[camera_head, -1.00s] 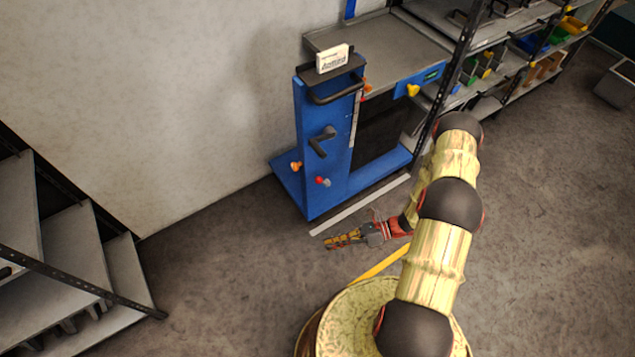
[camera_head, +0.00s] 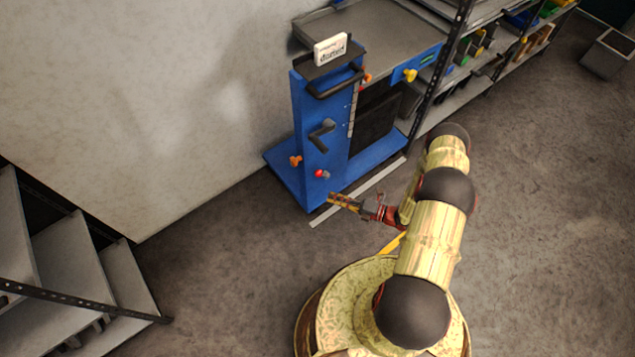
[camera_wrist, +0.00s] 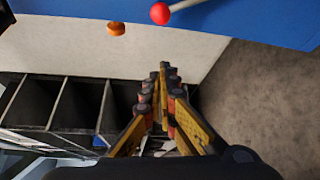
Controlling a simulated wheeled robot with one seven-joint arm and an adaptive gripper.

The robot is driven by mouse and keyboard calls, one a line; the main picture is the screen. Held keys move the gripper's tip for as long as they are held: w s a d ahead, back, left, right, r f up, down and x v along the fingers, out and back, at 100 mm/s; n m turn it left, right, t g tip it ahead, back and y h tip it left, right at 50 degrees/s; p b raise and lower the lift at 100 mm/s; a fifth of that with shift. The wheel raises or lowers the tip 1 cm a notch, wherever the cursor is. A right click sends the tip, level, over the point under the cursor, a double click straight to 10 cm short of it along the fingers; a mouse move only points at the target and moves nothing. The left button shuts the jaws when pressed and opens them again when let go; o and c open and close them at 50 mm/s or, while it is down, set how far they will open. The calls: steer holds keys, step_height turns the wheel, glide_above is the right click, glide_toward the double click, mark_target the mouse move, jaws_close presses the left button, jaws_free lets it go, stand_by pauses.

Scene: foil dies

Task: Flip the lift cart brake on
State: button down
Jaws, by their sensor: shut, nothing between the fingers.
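The blue lift cart (camera_head: 335,125) stands against the wall, with a black crank handle (camera_head: 321,136) on its front panel. Low on that panel is a lever with a red ball knob (camera_head: 321,174); the red knob also shows at the top of the wrist view (camera_wrist: 160,13). An orange knob (camera_head: 296,161) sits to its left, also in the wrist view (camera_wrist: 116,29). Which of these is the brake is not marked. My gripper (camera_head: 332,199) is shut and empty, just below and right of the red knob and apart from it. Its fingers meet in the wrist view (camera_wrist: 164,68).
A white box (camera_head: 330,50) sits on top of the cart. A dark shelf rack (camera_head: 462,45) with bins stands at right. Grey metal steps or shelves (camera_head: 65,260) are at left. A white strip (camera_head: 360,192) lies on the floor.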

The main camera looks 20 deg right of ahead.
steer(key=b+x, duration=0.2)
steer(key=x, duration=0.8)
steer(key=shift+w+d+r+b, duration=0.25)
steer(key=shift+w+d+b, duration=0.2)
steer(key=shift+d, duration=0.4)
steer(key=shift+w+d+r+b, duration=0.25)
steer(key=shift+w+d, duration=0.25)
steer(key=shift+d, duration=0.4)
steer(key=shift+s+d, duration=0.1)
